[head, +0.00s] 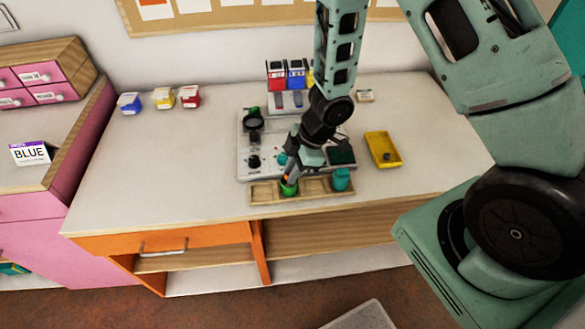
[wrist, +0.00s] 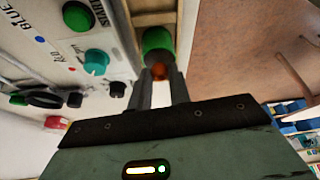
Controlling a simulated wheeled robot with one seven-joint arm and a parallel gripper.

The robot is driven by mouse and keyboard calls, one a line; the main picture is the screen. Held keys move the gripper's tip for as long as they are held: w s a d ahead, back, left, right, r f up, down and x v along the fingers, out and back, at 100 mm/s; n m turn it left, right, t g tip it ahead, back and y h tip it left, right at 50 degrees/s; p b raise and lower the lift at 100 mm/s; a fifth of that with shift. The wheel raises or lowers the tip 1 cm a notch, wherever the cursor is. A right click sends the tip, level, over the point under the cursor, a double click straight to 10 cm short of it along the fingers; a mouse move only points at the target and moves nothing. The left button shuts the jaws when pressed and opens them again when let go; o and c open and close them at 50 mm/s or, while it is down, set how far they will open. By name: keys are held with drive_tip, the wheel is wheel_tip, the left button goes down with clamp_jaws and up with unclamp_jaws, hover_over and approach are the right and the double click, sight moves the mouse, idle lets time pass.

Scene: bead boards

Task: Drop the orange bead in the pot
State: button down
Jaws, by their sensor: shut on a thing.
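The orange bead (wrist: 159,71) is between the fingertips of my gripper (wrist: 160,76) in the wrist view. A bit of orange also shows at my gripper (head: 289,175) in the head view. My gripper is shut on the bead. A round green pot (wrist: 157,40) is just beyond the fingertips in the wrist view. In the head view the green pot (head: 289,189) stands in a compartment of the wooden tray (head: 316,199), right below my gripper. I cannot tell whether the bead touches the pot's rim. The pot's inside is hidden.
A teal pot (head: 341,180) stands in the tray's right part. Behind the tray is a grey panel (head: 243,165) with knobs. A yellow tray (head: 382,150) with a dark piece lies to the right. Small blue, yellow and red containers (head: 162,98) stand back left. The table's left part is clear.

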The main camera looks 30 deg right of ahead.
drive_tip(key=shift+f, duration=0.3)
idle(0.5)
idle(1.0)
drive_tip(key=c, duration=0.8)
unclamp_jaws()
drive_tip(key=shift+r, duration=0.1)
wheel_tip(320, 180, up, 8)
drive_tip(key=p, duration=0.9)
